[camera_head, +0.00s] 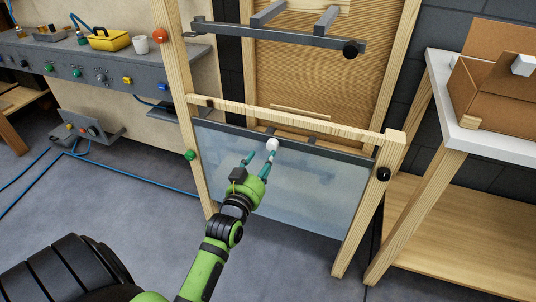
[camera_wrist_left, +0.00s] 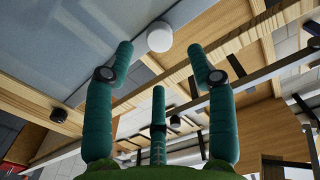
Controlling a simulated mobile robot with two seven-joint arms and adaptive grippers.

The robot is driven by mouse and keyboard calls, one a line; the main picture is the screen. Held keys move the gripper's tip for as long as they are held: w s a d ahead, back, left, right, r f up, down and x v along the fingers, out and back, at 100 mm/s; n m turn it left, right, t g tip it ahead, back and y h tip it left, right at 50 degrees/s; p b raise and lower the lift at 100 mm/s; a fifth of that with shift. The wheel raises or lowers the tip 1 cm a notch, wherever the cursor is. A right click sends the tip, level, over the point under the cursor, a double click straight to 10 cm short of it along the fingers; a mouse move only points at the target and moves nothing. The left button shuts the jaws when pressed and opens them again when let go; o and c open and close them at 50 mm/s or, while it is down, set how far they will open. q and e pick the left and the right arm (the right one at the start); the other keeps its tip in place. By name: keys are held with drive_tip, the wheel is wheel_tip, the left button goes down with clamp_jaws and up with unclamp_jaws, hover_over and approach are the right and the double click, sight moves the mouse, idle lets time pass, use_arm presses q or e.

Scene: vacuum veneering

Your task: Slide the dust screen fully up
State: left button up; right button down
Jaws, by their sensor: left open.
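The dust screen (camera_head: 300,185) is a translucent bluish panel with a dark top rail, set low between the wooden posts of a frame. A white round knob (camera_head: 272,143) sits on its rail. The knob also shows in the left wrist view (camera_wrist_left: 160,37), just past the fingertips. My left gripper (camera_head: 259,157) is in front of the screen, just below the knob. In the left wrist view my left gripper (camera_wrist_left: 160,65) is open, with its teal fingers spread and nothing between them. I cannot tell whether a fingertip touches the knob. My right gripper is not in view.
A wooden crossbar (camera_head: 290,117) runs just above the screen's rail, and a dark metal bar (camera_head: 280,36) is higher up. A grey control shelf (camera_head: 90,60) with a yellow box (camera_head: 110,40) stands left. A white-topped table (camera_head: 490,135) with a cardboard box (camera_head: 500,80) stands right.

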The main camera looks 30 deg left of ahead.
sight(271, 147)
use_arm(q)
drive_tip(key=x, duration=0.5)
drive_tip(key=shift+w, duration=0.1)
clamp_jaws()
